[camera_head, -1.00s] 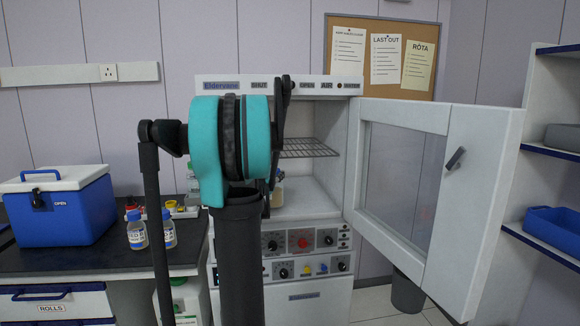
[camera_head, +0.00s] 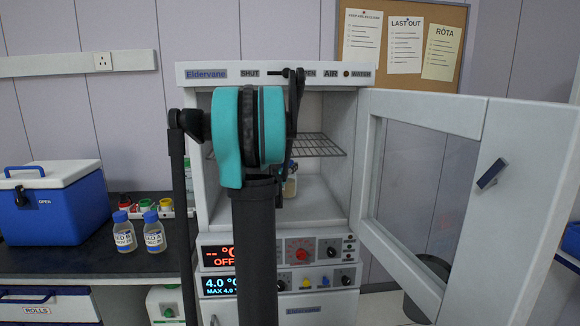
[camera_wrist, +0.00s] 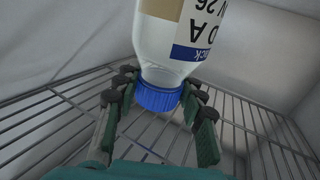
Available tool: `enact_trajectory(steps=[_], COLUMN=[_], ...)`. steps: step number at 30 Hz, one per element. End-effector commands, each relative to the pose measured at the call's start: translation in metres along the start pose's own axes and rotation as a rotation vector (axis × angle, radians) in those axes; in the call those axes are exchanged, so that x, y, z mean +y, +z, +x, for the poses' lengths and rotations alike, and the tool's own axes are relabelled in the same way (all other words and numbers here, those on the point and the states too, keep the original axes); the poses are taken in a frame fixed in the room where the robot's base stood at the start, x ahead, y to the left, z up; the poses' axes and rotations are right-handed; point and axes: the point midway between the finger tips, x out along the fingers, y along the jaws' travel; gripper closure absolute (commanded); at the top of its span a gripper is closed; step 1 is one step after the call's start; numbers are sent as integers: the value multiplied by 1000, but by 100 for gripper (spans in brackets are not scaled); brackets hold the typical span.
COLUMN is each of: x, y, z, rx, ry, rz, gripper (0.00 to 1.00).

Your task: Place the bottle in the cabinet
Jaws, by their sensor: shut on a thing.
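The bottle (camera_wrist: 172,42) is clear with a white, tan and blue label and a blue cap (camera_wrist: 157,98). My gripper (camera_wrist: 158,82) is shut on it near the cap; in the wrist view the bottle appears cap-down. In the head view, part of a bottle (camera_head: 291,186) shows inside the cabinet (camera_head: 330,200), below the wire shelf (camera_head: 318,145), mostly behind my arm. The cabinet door (camera_head: 500,200) stands wide open to the right. Whether the bottle touches the cabinet floor cannot be told.
Two blue-capped bottles (camera_head: 124,236) (camera_head: 154,236) stand on the dark bench (camera_head: 80,258) at left, beside a blue cooler box (camera_head: 60,210). A small rack with coloured caps (camera_head: 140,208) is behind them. Bare cabinet floor shows right of my arm.

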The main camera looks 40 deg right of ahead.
Motion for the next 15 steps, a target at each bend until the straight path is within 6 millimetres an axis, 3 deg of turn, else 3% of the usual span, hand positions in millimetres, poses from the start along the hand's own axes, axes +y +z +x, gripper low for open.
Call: enact_trajectory(steps=[11, 12, 15], x=[0, 0, 0], y=[5, 6, 6], z=[-2, -2, -2], rx=[0, 0, 0], ry=[1, 1, 1], rz=[-1, 0, 0], gripper=[100, 59, 47])
